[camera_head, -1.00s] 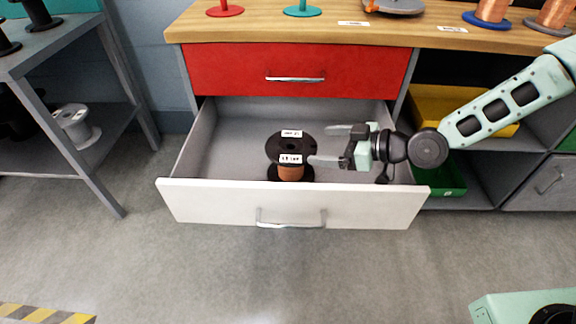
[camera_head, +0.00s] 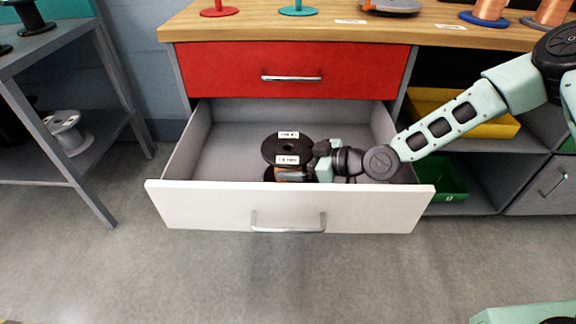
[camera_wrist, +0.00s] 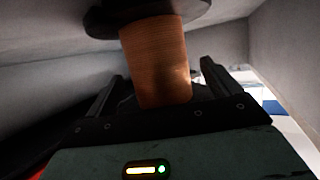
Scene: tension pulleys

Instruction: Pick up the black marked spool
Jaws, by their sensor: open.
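The black marked spool (camera_head: 287,149) stands upright in the open white drawer (camera_head: 210,205). It has black flanges with white labels and a copper-coloured wound core. My gripper (camera_head: 292,174) is down in the drawer at the spool's right side, below the top flange. In the wrist view the copper core (camera_wrist: 156,62) lies between the two open fingers of my gripper (camera_wrist: 160,80), one on each side. I cannot tell whether either finger touches the core. The spool's lower flange is mostly hidden by the gripper and the drawer front.
A shut red drawer (camera_head: 290,72) with a metal handle is above the open one. The wooden worktop (camera_head: 330,22) carries several spools and stands. A grey shelf (camera_head: 60,60) is at left, and yellow (camera_head: 460,115) and green bins (camera_head: 445,182) are at right.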

